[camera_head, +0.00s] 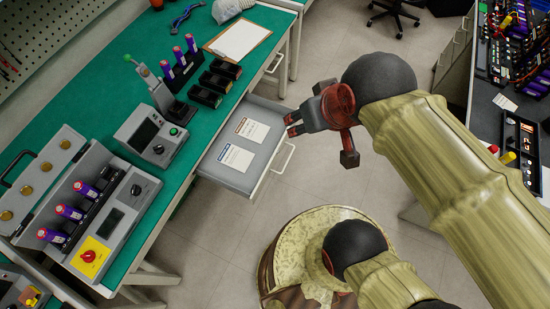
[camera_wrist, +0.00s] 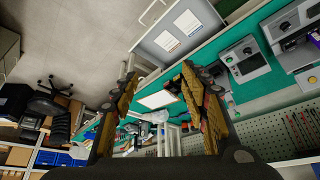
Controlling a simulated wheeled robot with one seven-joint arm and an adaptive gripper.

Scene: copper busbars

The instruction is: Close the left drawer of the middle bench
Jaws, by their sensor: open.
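An open grey drawer (camera_head: 213,166) sticks out from under the green-topped bench (camera_head: 150,92) in the head view. Two printed cards lie on its floor, and a pale bar handle (camera_head: 285,158) is on its front. The drawer also shows at the top of the wrist view (camera_wrist: 197,16), with its handle at the upper left. My gripper (camera_head: 292,124) is beside the drawer's far front corner, close to the front edge; I cannot tell if it touches. In the wrist view its two fingers (camera_wrist: 160,92) are spread apart with nothing held between them.
On the bench stand a grey meter box (camera_head: 152,137), black blocks, purple cylinders and a clipboard (camera_head: 238,40). Another closed drawer front (camera_head: 271,62) is farther along. A second bench (camera_head: 505,110) with parts is at the right. Tiled floor lies between.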

